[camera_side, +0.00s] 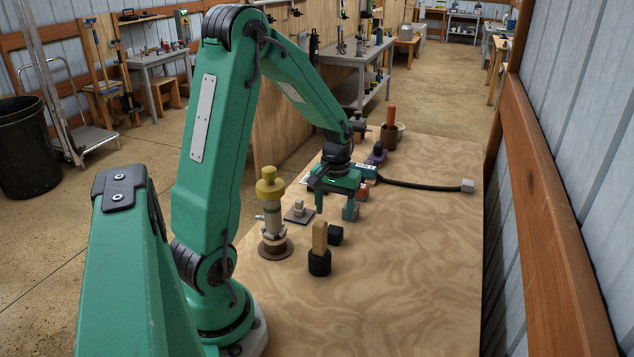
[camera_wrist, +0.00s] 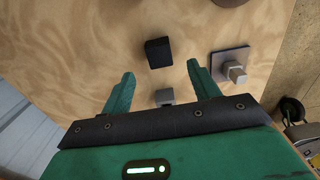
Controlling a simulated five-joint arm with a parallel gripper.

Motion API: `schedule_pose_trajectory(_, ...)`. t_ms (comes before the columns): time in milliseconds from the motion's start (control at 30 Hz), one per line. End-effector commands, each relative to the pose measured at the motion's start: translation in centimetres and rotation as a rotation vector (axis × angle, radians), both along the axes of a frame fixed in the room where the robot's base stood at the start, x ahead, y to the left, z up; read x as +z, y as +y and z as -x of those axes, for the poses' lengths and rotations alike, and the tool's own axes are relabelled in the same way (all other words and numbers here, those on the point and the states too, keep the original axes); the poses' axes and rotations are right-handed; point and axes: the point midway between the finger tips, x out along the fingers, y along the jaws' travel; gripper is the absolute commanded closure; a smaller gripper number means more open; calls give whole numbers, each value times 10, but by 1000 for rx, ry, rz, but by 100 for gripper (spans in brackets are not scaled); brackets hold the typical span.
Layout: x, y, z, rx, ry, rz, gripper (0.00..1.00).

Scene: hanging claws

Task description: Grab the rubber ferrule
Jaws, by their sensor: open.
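Two dark pieces could be the rubber ferrule, and I cannot tell which it is. One is a small black block (camera_side: 335,235) lying on the table, which also shows in the wrist view (camera_wrist: 158,53). The other is a round black cup (camera_side: 319,263) around the foot of an upright wooden peg (camera_side: 320,236). My green gripper (camera_side: 336,206) is open, pointing down above the table, behind both pieces in the side view. In the wrist view its fingers (camera_wrist: 160,85) are spread and empty, with the black block beyond the tips. A grey block (camera_wrist: 165,96) shows between them, apparently below.
A grey plate with a square stub (camera_side: 298,211) and a tall yellow-topped post on a round brown base (camera_side: 273,248) stand left of my gripper. A black cable (camera_side: 425,184) lies behind at right. The table's front right (camera_side: 420,280) is clear.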

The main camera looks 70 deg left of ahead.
Motion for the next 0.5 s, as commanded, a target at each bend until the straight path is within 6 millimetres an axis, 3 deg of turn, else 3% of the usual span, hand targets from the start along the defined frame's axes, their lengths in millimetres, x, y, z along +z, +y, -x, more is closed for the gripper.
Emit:
schedule_pose_trajectory(233,-19,-1,0,-1,3,1,39)
schedule_pose_trajectory(500,-23,0,0,-1,1,1,39)
